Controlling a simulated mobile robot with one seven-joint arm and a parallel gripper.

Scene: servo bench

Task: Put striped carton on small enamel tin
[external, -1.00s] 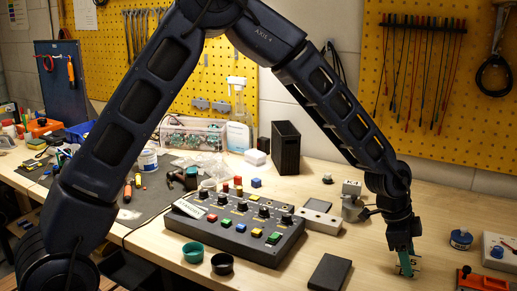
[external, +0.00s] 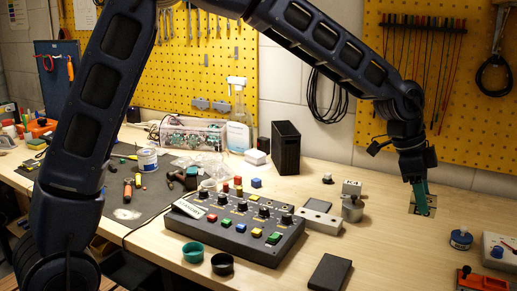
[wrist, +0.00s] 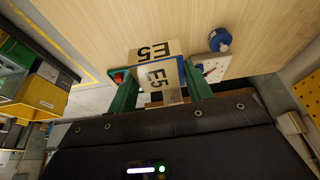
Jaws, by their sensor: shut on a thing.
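My gripper (external: 420,196) has green fingers and is shut on a small pale carton (external: 427,205) marked in black. The carton is held above the bare right part of the bench. A small round blue tin with a pale label (external: 461,240), likely the enamel tin, stands to the right and nearer the camera. It also shows in the wrist view (wrist: 219,40), apart from the carton.
A white panel with a blue knob (external: 500,250) and a red device (external: 483,279) lie near the tin. A grey metal pot (external: 352,210), a dark flat box (external: 330,271) and a button console (external: 240,225) are to the left. Bare bench (external: 395,250) lies between.

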